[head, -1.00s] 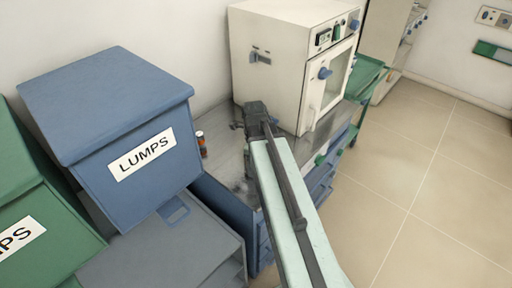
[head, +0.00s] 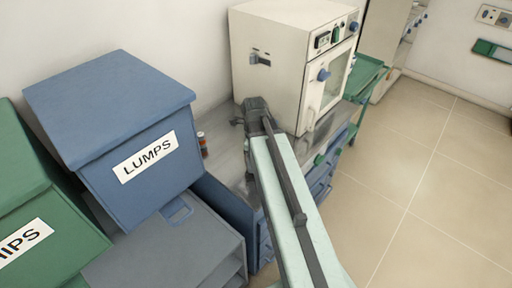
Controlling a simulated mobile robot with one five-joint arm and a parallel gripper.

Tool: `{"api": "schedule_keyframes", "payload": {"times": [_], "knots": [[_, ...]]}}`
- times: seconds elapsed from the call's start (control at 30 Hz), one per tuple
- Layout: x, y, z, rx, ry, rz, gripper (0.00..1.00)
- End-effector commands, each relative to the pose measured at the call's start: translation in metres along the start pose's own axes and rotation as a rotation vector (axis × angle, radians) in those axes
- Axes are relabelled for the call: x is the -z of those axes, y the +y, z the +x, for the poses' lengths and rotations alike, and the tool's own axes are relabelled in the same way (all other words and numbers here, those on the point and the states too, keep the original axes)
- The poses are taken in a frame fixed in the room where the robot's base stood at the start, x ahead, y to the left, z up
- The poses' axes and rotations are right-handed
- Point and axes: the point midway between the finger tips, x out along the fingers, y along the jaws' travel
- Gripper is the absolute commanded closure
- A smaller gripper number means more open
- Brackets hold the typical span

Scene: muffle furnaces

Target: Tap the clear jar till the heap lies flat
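My arm reaches forward over the metal worktop (head: 232,160), and my gripper (head: 240,122) is at its far end, just in front of the white furnace. The fingers are small and dark there, and I cannot tell whether they are open or shut. I cannot make out a clear jar or a heap in this view; the arm covers part of the worktop. A small orange-brown bottle (head: 202,144) with a pale cap stands on the worktop beside the blue bin, left of my gripper.
A blue bin marked LUMPS (head: 115,105) and a green bin (head: 40,225) stand at the left. The white furnace (head: 270,60), door closed, stands behind my gripper. A green cart (head: 366,78) is beyond it. The tiled floor (head: 440,190) at the right is clear.

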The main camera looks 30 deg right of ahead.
Motion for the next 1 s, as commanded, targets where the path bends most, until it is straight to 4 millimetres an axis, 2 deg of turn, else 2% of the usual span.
{"api": "schedule_keyframes", "payload": {"times": [0.03,0.1,0.13,0.17,0.27,0.3,0.37,0.77,0.87,1.0], "knots": [[0.000,0.000,0.022,0.000,0.000,0.000,0.84],[0.000,0.000,0.040,0.000,0.000,0.000,0.84],[0.000,0.000,0.038,0.000,0.000,0.000,0.84],[0.000,0.000,0.030,0.000,0.000,0.000,0.92],[0.000,0.000,0.028,0.000,0.000,0.000,0.92],[0.000,0.000,0.028,0.000,0.000,0.000,0.25],[0.000,0.000,0.028,0.000,0.000,0.000,0.08],[0.000,0.000,0.023,0.000,0.000,0.000,0.07],[0.000,-0.001,0.013,0.000,0.000,0.000,0.07],[-0.001,-0.001,-0.011,0.000,0.000,0.000,0.07]]}}
